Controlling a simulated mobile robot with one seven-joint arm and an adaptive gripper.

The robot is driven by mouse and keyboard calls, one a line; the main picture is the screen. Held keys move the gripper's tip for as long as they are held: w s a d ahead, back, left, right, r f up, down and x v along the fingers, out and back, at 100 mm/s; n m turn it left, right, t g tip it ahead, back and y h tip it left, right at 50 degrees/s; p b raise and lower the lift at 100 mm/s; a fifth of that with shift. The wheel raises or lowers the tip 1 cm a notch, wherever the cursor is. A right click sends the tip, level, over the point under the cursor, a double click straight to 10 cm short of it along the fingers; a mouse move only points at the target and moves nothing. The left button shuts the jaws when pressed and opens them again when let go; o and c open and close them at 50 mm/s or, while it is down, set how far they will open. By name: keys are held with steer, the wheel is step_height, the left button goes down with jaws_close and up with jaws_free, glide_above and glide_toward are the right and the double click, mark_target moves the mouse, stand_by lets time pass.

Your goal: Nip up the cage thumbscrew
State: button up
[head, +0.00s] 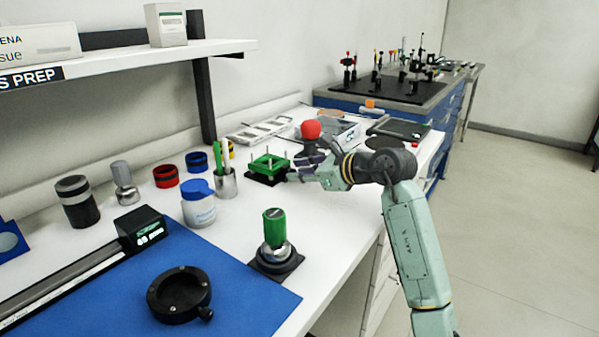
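A green plate with upright metal posts (268,164), which looks like the cage, stands on a black base (262,180) toward the back of the white bench. I cannot make out its thumbscrew; it is too small or hidden by my fingers. My gripper (296,171) reaches in from the right, low over the bench, with its fingertips at the right side of the green plate. I cannot tell whether they touch it, or whether they are open or closed. A black ring (180,295) with a small side knob (206,313) lies on the blue mat at the front.
A red ball-topped piece (311,130) stands just behind my gripper. A metal cup with green pens (225,182), a white jar with a blue lid (199,205) and a green-handled tool (275,232) stand nearer. A shelf (130,60) overhangs the left.

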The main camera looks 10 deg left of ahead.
steer(key=v, duration=1.1)
steer(key=shift+s+d, duration=0.15)
